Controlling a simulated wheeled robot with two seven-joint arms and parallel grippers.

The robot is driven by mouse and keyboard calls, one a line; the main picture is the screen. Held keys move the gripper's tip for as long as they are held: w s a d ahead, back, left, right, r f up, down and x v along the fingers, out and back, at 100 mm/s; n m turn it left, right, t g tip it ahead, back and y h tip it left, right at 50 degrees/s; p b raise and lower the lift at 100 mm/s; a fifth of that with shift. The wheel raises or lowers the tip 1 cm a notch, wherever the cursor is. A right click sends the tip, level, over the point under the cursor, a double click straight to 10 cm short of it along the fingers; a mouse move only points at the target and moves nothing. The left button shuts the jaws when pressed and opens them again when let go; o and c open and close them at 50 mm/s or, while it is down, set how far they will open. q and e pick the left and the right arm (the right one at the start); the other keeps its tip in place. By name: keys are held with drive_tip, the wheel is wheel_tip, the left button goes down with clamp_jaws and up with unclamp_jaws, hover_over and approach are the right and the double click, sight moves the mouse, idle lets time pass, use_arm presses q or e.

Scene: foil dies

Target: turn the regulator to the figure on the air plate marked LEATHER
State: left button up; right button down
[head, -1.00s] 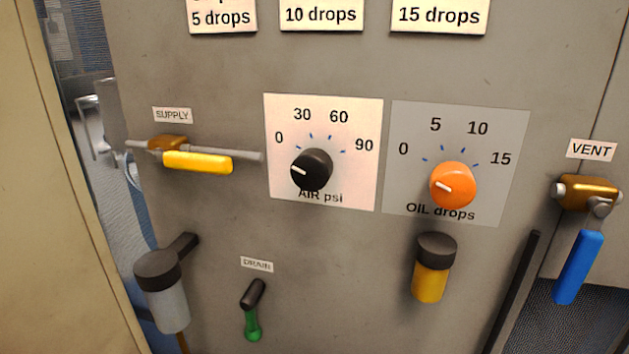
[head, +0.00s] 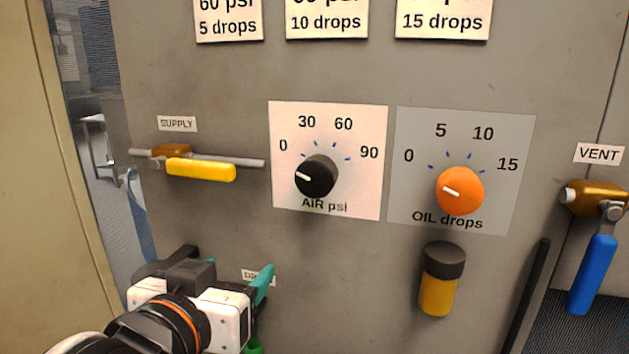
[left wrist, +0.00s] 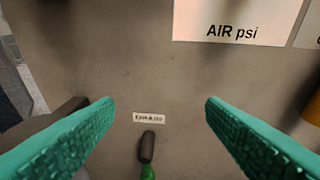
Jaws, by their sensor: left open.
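The regulator is a black knob (head: 317,177) on the white AIR psi dial plate (head: 372,200), marked 0, 30, 60 and 90. Its white pointer faces left, on the 0 side. Plates above are cut by the top edge: the left plate (head: 229,26) reads 60 psi, 5 drops; the others read 10 drops (head: 327,22) and 15 drops (head: 444,22). No LEATHER heading shows. My left gripper (head: 238,276) is below and left of the knob, apart from it. In the left wrist view its green fingers (left wrist: 160,103) are spread with nothing between. My right gripper is not in view.
An orange oil knob (head: 460,190) sits right of the regulator, with a yellow-bodied cup (head: 437,293) below. The yellow supply lever (head: 201,169) projects at left, the blue vent lever (head: 592,274) at right. The drain handle (left wrist: 147,147) is below. Panel around the regulator is clear.

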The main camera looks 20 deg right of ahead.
sight(312, 182)
use_arm(q)
drive_tip(key=s+d+r+m+t+h, duration=0.2)
drive_tip(key=s+d+r+m+h, duration=0.15)
drive_tip(key=s+r, duration=0.55)
drive_tip(key=shift+g+y, duration=0.25)
drive_tip(key=shift+g, duration=0.05)
drive_tip(key=p+x, duration=0.8)
drive_tip(key=r+p+x, duration=0.1)
drive_tip(key=p+x, duration=0.3)
drive_tip(key=shift+w+d+r, duration=0.1)
drive_tip(key=shift+w+r, duration=0.05)
drive_tip(key=shift+w, duration=0.2)
drive_tip(key=c, duration=1)
drive_tip(key=shift+p, duration=0.3)
